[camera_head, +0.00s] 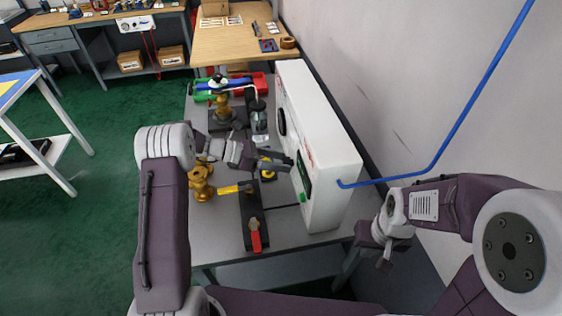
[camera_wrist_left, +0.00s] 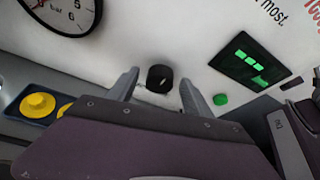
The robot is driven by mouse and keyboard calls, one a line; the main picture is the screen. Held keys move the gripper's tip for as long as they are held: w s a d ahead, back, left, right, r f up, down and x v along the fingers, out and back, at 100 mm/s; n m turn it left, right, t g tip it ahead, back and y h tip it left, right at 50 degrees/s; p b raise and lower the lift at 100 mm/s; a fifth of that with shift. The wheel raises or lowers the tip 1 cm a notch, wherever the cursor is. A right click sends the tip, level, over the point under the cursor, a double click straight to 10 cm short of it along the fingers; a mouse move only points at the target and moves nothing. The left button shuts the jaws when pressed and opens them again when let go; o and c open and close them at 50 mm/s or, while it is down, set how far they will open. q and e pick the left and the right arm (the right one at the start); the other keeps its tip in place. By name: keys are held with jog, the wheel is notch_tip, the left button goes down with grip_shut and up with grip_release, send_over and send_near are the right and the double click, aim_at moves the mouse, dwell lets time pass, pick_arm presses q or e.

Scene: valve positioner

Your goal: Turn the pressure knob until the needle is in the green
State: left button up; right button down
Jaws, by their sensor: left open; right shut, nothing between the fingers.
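The black pressure knob (camera_wrist_left: 160,78) sits on the white panel (camera_wrist_left: 160,30), with a pale mark on its face. In the left wrist view my left gripper (camera_wrist_left: 160,88) is open, with one finger on each side of the knob and visible gaps between. The pressure gauge (camera_wrist_left: 62,8) is cut off by the top left corner; its dark pointer shows, but no green band is in view. In the head view my left gripper (camera_head: 282,162) is at the front of the white box (camera_head: 325,150). My right gripper (camera_head: 383,256) hangs shut and empty, right of the box.
A green-lit display (camera_wrist_left: 250,62) and a green button (camera_wrist_left: 221,99) are right of the knob. Yellow knobs (camera_wrist_left: 38,105) are at lower left. A red-handled valve (camera_head: 256,238) and brass fittings (camera_head: 201,184) stand on the bench. A blue pipe (camera_head: 440,160) runs from the box.

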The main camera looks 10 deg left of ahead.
pick_arm(q)
jog(key=shift+d+f, duration=0.1)
jog(key=shift+d, duration=0.25)
grip_shut()
jog(key=shift+s+m+t+y+b, duration=0.2)
jog(key=shift+m+t+b, duration=0.8)
jog(key=shift+b, duration=0.9)
jog(key=shift+s+m+t+y+b, duration=0.1)
jog(key=shift+m+t+y+b, duration=0.35)
jog(key=shift+m+b, duration=1.2)
jog(key=shift+n, duration=0.25)
